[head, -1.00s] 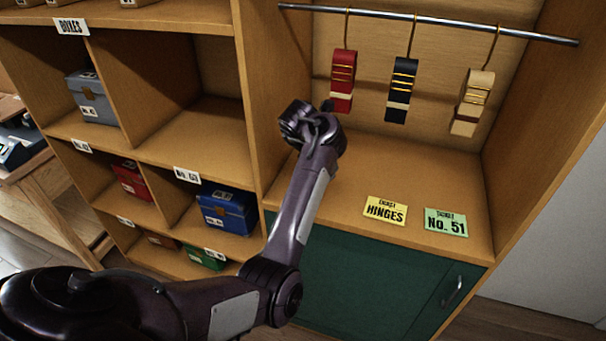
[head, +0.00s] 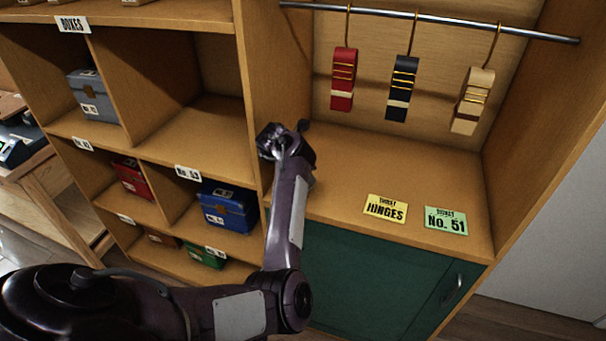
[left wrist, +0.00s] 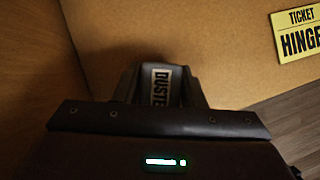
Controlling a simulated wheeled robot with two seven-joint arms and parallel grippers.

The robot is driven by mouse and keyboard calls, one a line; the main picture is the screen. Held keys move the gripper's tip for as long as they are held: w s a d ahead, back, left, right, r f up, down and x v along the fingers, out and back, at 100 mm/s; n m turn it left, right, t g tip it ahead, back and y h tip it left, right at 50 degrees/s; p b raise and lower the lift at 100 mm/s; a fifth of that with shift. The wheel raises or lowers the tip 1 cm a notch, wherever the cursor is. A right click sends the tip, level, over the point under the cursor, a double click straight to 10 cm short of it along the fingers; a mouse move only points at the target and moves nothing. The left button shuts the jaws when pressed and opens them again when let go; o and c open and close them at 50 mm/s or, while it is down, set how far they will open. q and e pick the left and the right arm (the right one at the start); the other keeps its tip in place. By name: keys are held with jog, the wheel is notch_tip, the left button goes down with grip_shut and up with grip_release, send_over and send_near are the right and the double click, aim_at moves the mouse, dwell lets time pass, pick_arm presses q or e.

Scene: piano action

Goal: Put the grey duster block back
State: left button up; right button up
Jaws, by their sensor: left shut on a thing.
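The grey duster block (left wrist: 161,84) shows in the left wrist view, with part of a "DUSTER" label facing the camera. My left gripper (left wrist: 160,92) is shut on it, one finger at each side. In the head view my left gripper (head: 290,138) is at the left end of the open bay, by the upright divider and in front of the back panel. The block cannot be made out there behind my wrist. My right gripper is not in view.
A red strap (head: 343,80), a navy strap (head: 402,88) and a cream strap (head: 472,101) hang from a rail (head: 430,21). A yellow "HINGES" ticket (head: 386,208) and a green "No. 51" ticket (head: 446,220) lie on the bay floor. Boxes stand in cubbies at left.

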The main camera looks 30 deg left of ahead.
pick_arm(q)
jog(key=o, duration=1.2)
jog(key=shift+f, duration=0.1)
jog(key=d+p+v, duration=0.1)
jog(key=p+v, duration=0.1)
jog(key=v, duration=1)
jog(key=shift+a+p, duration=0.4)
jog(key=shift+a, duration=0.05)
jog(key=shift+w, duration=0.1)
